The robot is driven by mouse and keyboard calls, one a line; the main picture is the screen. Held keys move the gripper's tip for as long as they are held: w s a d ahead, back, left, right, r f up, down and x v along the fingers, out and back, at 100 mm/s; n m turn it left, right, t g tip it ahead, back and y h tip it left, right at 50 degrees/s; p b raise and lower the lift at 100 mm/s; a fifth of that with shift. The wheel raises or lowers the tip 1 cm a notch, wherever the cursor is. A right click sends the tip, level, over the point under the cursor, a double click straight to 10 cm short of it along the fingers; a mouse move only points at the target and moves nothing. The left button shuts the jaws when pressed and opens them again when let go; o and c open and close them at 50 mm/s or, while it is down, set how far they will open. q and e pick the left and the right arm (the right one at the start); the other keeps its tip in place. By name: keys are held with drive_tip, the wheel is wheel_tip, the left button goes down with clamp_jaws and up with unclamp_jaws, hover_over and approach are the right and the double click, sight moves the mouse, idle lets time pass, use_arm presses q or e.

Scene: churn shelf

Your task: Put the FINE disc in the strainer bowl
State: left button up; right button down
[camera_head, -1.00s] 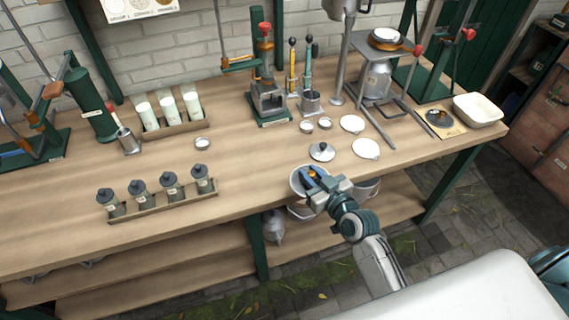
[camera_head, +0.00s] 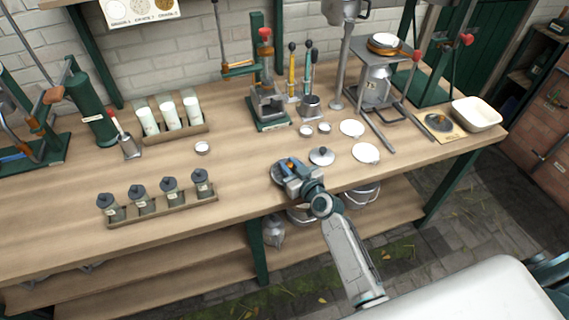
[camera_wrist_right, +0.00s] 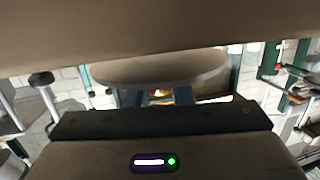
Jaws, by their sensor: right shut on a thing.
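My right gripper (camera_head: 288,165) is shut over the bench near its front edge. It holds a round grey disc-like piece (camera_head: 277,175), partly hidden under the fingers. In the right wrist view this piece shows nearly edge-on as a pale round underside or face (camera_wrist_right: 160,68), with a small orange part between the fingertips. I cannot read any FINE mark on it. Two white discs (camera_head: 351,128) (camera_head: 366,152) lie flat on the bench to the right. I cannot tell surely which vessel is the strainer bowl; a round pale dish (camera_head: 384,40) sits on the stand at the back right. My left gripper is out of view.
A knobbed metal lid (camera_head: 321,156) lies close right of my gripper. A rack of dark-lidded jars (camera_head: 160,208) stands left. A cream tub (camera_head: 476,112) and a card with a dark round piece (camera_head: 438,122) are at the right end.

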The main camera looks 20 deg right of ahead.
drive_tip(key=w+f, duration=0.2)
drive_tip(key=w, duration=0.1)
drive_tip(key=shift+a+b, duration=0.35)
drive_tip(key=shift+a, duration=0.05)
drive_tip(key=shift+r, duration=0.1)
drive_tip(key=c, duration=1.3)
unclamp_jaws()
drive_tip(key=shift+f, duration=0.2)
